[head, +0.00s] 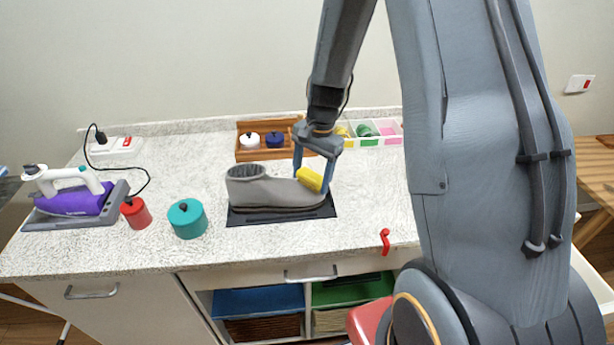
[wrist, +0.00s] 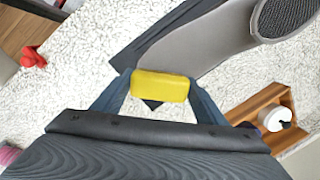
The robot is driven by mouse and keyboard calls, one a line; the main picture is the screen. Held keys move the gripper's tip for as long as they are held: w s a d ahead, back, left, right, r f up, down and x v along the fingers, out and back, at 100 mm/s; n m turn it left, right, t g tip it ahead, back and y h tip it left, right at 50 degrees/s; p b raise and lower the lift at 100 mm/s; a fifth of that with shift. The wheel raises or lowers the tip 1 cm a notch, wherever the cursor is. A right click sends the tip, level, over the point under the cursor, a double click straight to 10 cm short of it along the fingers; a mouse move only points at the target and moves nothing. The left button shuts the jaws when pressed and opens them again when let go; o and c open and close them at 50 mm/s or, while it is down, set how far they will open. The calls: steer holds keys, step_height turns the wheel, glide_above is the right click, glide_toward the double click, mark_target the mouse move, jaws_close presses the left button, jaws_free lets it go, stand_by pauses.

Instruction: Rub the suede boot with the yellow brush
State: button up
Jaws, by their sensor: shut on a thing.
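The grey suede boot (head: 262,190) lies with its sole on a dark mat (head: 262,219) on the counter, its opening at the left and its toe at the right. It also shows in the wrist view (wrist: 195,50). My gripper (head: 312,178) is shut on the yellow brush (head: 310,179), which sits between the fingers. The brush is over the toe end of the boot and looks close to it; I cannot tell whether it touches. In the wrist view the brush (wrist: 160,85) is held crosswise between both fingertips. Its underside is hidden.
A wooden tray (head: 243,153) with a white and a blue pot stands behind the boot, beside a divided box (head: 368,140). A teal pot (head: 187,218), a red pot (head: 136,213) and a purple iron (head: 75,201) stand left. A red hook (head: 385,241) is at the front edge.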

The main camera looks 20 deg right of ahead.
steer(key=shift+s+d+f, duration=0.15)
steer(key=shift+d+f, duration=0.05)
steer(key=shift+d, duration=0.5)
steer(key=shift+s+d+f, duration=0.1)
steer(key=shift+d+f, duration=0.05)
steer(key=shift+d, duration=0.55)
steer(key=shift+f, duration=0.1)
steer(key=shift+a, duration=0.2)
